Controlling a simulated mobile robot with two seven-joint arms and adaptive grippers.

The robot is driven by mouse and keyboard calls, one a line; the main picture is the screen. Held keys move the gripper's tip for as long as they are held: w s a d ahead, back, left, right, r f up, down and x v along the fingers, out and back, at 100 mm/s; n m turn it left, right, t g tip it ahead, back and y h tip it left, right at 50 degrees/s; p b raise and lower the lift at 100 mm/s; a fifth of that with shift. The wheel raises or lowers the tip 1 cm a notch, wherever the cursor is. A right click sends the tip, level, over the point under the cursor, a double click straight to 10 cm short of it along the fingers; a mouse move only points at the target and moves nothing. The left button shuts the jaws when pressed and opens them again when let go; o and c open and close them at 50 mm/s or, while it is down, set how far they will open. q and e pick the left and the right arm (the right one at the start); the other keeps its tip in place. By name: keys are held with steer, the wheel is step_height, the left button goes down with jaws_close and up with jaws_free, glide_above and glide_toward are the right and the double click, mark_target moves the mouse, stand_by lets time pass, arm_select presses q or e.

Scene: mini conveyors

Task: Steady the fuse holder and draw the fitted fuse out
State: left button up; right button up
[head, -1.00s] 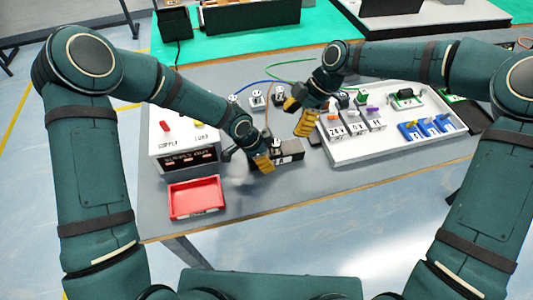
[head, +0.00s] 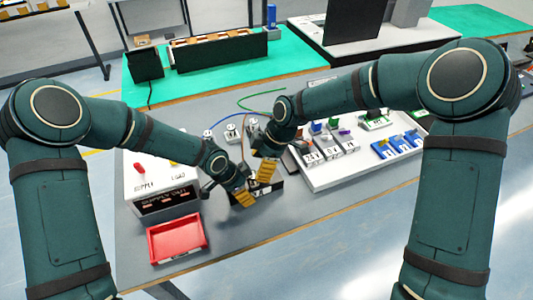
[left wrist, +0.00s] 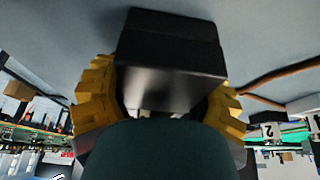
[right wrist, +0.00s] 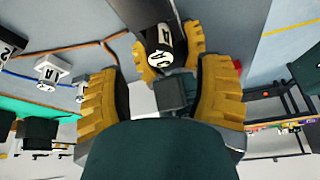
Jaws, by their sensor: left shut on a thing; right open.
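The fuse holder is a dark block on the grey table (head: 240,250); in the head view its dark end (head: 272,187) shows beside the grippers. In the left wrist view its black body (left wrist: 170,45) sits between the yellow fingers of my left gripper (left wrist: 165,95), which is shut on it. In the right wrist view a round black-and-white part with dark markings (right wrist: 164,44), seemingly the fuse, shows at the holder between the left fingers. My right gripper (right wrist: 160,95) is open and empty; in the head view it (head: 266,172) is close above the holder. Its fingers partly hide the holder there.
A red tray (head: 203,228) and a white supply box (head: 133,187) stand left of the grippers. A white tray (head: 328,182) with labelled blocks and blue parts stands to the right. Small white plugs (head: 231,133) and cables lie behind. Bare table lies in front.

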mark_target(253, 176)
steer(key=shift+x, duration=2.75)
jaws_close()
steer(key=shift+r, duration=0.15)
